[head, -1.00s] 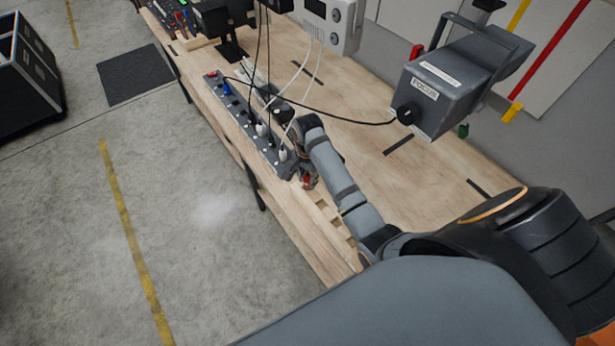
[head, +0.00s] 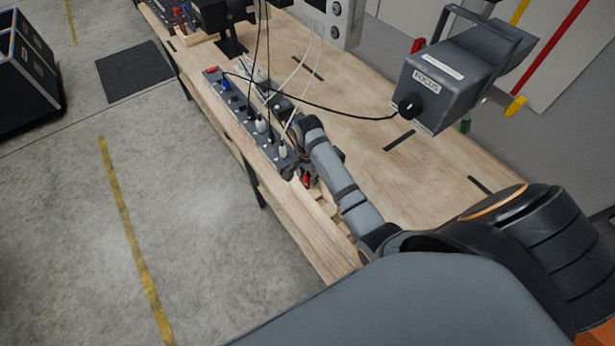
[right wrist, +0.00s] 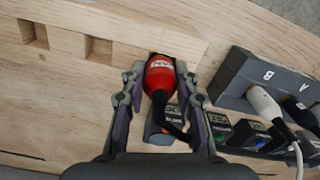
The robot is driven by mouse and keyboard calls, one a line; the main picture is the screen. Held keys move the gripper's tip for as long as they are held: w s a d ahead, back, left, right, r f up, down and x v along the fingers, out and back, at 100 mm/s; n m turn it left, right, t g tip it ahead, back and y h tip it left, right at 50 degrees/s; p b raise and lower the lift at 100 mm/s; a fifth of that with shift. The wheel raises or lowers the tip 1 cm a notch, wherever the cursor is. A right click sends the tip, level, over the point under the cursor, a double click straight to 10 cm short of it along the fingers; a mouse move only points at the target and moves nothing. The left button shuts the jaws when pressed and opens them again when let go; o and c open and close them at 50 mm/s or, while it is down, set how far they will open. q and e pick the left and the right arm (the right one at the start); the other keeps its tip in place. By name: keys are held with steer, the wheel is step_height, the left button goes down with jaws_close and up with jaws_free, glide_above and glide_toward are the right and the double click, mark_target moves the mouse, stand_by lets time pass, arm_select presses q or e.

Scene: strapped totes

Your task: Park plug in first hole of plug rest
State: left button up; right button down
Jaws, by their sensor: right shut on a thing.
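The red plug (right wrist: 160,75) with a black cable end sits between the two fingers of my right gripper (right wrist: 162,85), which is shut on it. It also shows as a small red spot in the head view (head: 306,181). The plug rest is a pale wooden block (right wrist: 125,35) with square holes. Two empty holes show to the left of the plug. The plug's front end is at the rest's edge, in line with the holes; whether it is inside a hole is hidden. My left gripper is out of view.
A long grey power strip (head: 243,112) with white and black plugs lies beside the rest. A grey box marked FOCUS (head: 440,82) stands farther right on the wooden bench (head: 365,140).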

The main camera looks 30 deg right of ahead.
steer(key=c, duration=0.9)
jaws_free()
step_height(320, 180, up, 8)
steer(key=shift+f, duration=0.25)
